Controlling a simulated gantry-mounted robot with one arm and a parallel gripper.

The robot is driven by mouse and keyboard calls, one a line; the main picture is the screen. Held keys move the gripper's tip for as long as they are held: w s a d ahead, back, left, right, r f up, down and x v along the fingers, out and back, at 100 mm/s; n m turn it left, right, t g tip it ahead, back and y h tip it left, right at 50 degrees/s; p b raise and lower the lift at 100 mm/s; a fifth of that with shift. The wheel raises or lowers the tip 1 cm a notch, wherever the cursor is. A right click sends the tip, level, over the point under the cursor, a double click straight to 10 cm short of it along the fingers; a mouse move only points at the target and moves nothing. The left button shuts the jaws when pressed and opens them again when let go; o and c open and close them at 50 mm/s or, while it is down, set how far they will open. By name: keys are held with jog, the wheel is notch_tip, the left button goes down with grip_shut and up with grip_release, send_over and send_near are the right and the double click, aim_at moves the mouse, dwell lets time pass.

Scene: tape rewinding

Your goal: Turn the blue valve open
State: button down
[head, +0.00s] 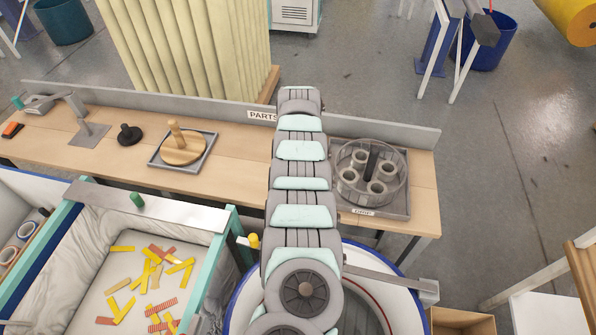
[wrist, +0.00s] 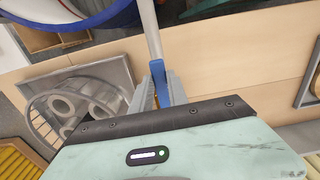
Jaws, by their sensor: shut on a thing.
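The blue valve handle (wrist: 158,78) shows in the wrist view at the lower end of a pale grey pipe (wrist: 149,25). My gripper (wrist: 160,92) is shut on the handle, with one grey finger on each side of it. The handle lies close in front of the gripper's pale green body. In the head view my arm runs up the middle of the picture and hides the gripper and the handle. The valve's body cannot be made out in either view.
A grey tray with a round rack (head: 352,174) stands on the wooden bench (head: 240,148), right of my arm. A wooden disc with a peg (head: 183,146) sits in a tray on the left. A blue-rimmed tub (head: 400,298) lies below. A teal-framed bin (head: 88,216) holds several small pieces.

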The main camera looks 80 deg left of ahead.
jog(key=c, duration=1.3)
grip_release()
notch_tip(320, 180, up, 11)
jog(key=shift+f+b, duration=0.1)
jog(key=shift+b, duration=0.65)
jog(key=shift+w+a, duration=0.1)
